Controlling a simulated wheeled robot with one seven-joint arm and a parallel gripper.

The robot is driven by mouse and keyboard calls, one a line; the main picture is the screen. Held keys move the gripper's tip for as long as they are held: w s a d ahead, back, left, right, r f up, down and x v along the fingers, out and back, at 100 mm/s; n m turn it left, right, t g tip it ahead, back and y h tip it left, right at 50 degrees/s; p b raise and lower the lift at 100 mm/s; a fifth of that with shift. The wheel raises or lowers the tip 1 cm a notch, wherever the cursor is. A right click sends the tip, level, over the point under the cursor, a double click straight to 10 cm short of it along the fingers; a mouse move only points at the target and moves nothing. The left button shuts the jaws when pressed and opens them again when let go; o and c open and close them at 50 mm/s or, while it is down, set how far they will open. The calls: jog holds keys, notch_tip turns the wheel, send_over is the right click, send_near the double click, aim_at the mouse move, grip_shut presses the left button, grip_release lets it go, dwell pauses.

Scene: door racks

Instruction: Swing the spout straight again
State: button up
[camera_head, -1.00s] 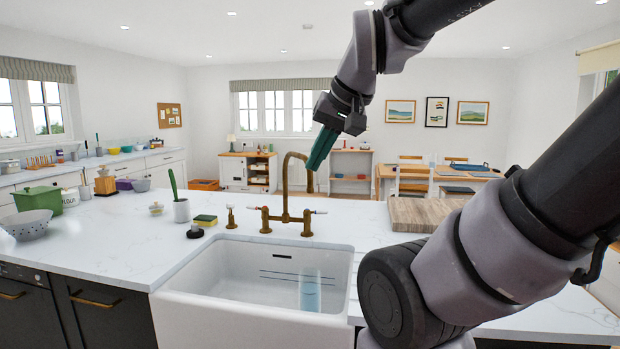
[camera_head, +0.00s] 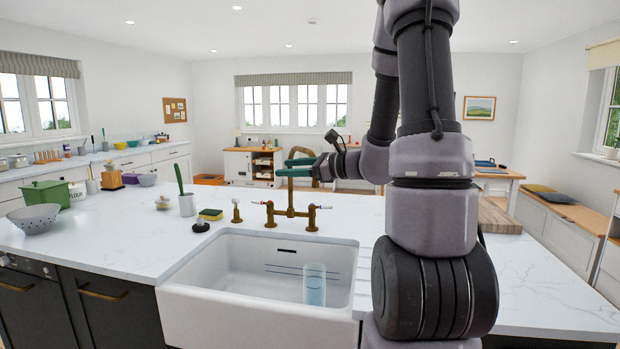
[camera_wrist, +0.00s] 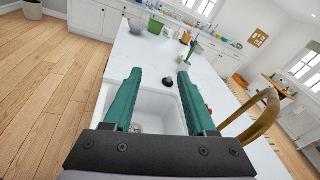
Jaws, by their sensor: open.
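The brass spout (camera_head: 290,199) rises from the bridge tap behind the sink; my gripper hides part of its upper section in the head view. In the wrist view the curved spout (camera_wrist: 268,104) stands to the right of my right finger, outside the jaws. My gripper (camera_head: 293,167) is level at the height of the spout's upper part, with its green fingers pointing left. In the wrist view my gripper (camera_wrist: 159,72) is open, with nothing between the fingers. I cannot tell whether a finger touches the spout.
The white sink (camera_head: 205,300) holds a clear glass with blue liquid (camera_head: 315,284). Tap handles (camera_head: 312,216) flank the spout's base. A sponge (camera_head: 211,214), a utensil pot (camera_head: 187,205) and a brush (camera_head: 201,226) stand to the left. A wooden board (camera_head: 497,217) lies right.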

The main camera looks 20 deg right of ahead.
jog(key=w+d+f+m+t+h, duration=0.3)
jog(key=d+f+m+h, duration=0.15)
jog(key=d, duration=0.25)
jog(key=w+d+f+m+t+h, duration=0.3)
jog(key=d+m, duration=0.2)
jog(key=d, duration=0.2)
jog(key=x, duration=1)
jog(key=shift+w+r, duration=0.15)
jog(key=shift+w, duration=0.05)
grip_shut()
